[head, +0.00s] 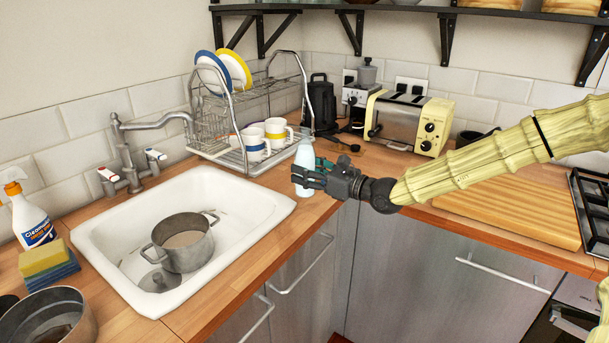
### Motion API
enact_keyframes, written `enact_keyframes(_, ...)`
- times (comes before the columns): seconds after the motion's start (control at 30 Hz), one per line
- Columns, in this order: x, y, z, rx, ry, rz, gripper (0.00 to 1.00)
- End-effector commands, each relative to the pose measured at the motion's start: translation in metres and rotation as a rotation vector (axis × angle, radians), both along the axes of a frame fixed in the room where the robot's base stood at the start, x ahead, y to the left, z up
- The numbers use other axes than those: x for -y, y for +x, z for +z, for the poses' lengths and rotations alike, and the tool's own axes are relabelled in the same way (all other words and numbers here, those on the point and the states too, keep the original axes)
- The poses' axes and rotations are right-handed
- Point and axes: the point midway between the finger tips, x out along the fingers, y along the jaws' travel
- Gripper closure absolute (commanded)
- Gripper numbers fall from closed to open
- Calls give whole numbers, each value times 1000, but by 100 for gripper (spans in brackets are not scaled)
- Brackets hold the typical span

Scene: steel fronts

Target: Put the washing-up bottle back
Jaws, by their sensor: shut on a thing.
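My gripper (309,177) is at the counter corner, to the right of the sink. It is shut on a pale, whitish bottle (305,154), which looks like the washing-up bottle. The bottle is upright, its top rising above the fingers and a little of its lower part showing below them. The fingers hide its middle. I cannot tell whether its base touches the wooden counter.
A white sink (235,205) holds a metal pot (183,245). A dish rack (223,139) with plates and mugs stands behind. A spray bottle (31,214) and sponges (47,262) are at left. A toaster (408,122) and wooden board (510,213) are at right.

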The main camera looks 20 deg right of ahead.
Motion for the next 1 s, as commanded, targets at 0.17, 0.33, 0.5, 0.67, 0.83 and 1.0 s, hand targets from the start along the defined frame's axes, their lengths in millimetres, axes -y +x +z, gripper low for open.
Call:
enact_keyframes(0.17, 5, 27, -1, 2, -2, -1, 82)
enact_keyframes(0.33, 10, 53, -3, 3, -2, -1, 82)
enact_keyframes(0.5, 15, 78, -6, 2, -3, -1, 82)
enact_keyframes(0.67, 20, 102, -8, 3, -3, 0, 82)
enact_keyframes(0.83, 24, 122, -10, 1, -2, 0, 82)
enact_keyframes(1.0, 26, 132, -11, 3, 0, 0, 82)
